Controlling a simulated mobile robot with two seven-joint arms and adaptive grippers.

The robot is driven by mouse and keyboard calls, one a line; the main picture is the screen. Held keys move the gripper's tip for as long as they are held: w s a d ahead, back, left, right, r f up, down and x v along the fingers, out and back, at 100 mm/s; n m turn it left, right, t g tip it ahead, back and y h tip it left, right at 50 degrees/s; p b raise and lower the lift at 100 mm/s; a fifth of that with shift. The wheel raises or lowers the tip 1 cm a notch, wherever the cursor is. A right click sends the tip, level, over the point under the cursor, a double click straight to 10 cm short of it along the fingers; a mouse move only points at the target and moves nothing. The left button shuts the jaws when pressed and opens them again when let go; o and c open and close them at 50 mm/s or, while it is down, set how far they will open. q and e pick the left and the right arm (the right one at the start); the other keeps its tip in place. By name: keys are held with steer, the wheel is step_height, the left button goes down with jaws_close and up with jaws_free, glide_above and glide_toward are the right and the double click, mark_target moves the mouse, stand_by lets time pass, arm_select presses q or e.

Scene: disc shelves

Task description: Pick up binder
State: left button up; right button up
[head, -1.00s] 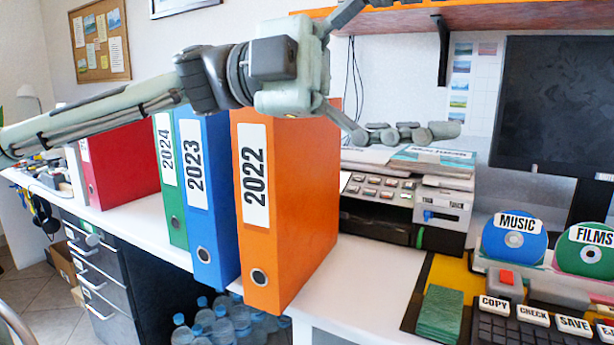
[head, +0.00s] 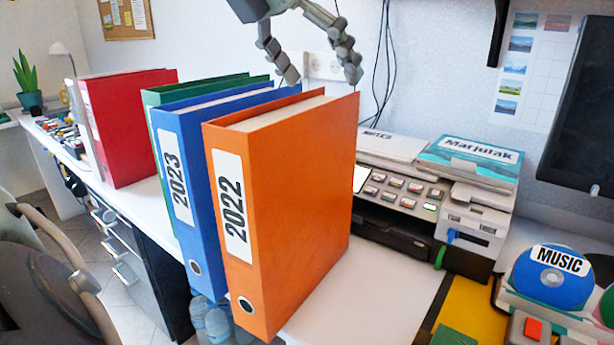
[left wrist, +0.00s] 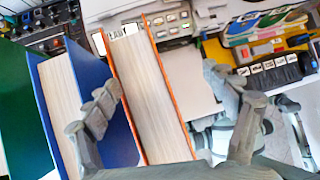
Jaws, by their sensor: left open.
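The orange binder labelled 2022 (head: 285,205) stands upright on the white desk, with the blue binder labelled 2023 (head: 183,185) close on its left. A green binder (head: 150,100) is mostly hidden behind the blue one, and a red binder (head: 125,125) stands further left. My left gripper (head: 318,80) is open above the back of the orange binder, pointing down. In the left wrist view, the orange binder's page edges (left wrist: 150,95) lie between the spread fingers, with one finger over the blue binder (left wrist: 105,125). My right gripper is not in view.
A printer (head: 430,205) with books on top stands right of the orange binder. A disc rack with a MUSIC disc (head: 553,278) is at the lower right. The white desk (head: 365,295) is clear in front of the printer. A chair (head: 45,285) is at left.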

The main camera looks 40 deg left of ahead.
mark_target(284, 106)
arm_select(q)
steer(key=s+f+g, duration=0.1)
steer(key=s+a+f+n+g+y, duration=0.1)
steer(key=s, duration=0.1)
steer(key=s+f+g+y, duration=0.1)
steer(key=f, duration=0.1)
steer(key=shift+s+a+f, duration=0.1)
steer(key=shift+s+a, duration=0.15)
steer(key=shift+s, duration=0.15)
steer(key=x, duration=0.7)
steer(key=shift+d+p, duration=0.2)
steer(key=shift+p, duration=0.15)
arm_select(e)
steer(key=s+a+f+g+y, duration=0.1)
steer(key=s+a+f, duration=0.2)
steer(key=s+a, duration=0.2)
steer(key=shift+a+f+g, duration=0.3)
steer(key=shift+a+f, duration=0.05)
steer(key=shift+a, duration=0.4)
arm_select(q)
steer(key=shift+f+b, duration=0.3)
steer(key=shift+b, duration=0.1)
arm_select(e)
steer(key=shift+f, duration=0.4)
arm_select(q)
steer(key=shift+c, duration=0.3)
steer(key=shift+s, duration=0.1)
steer(key=c, duration=1.6)
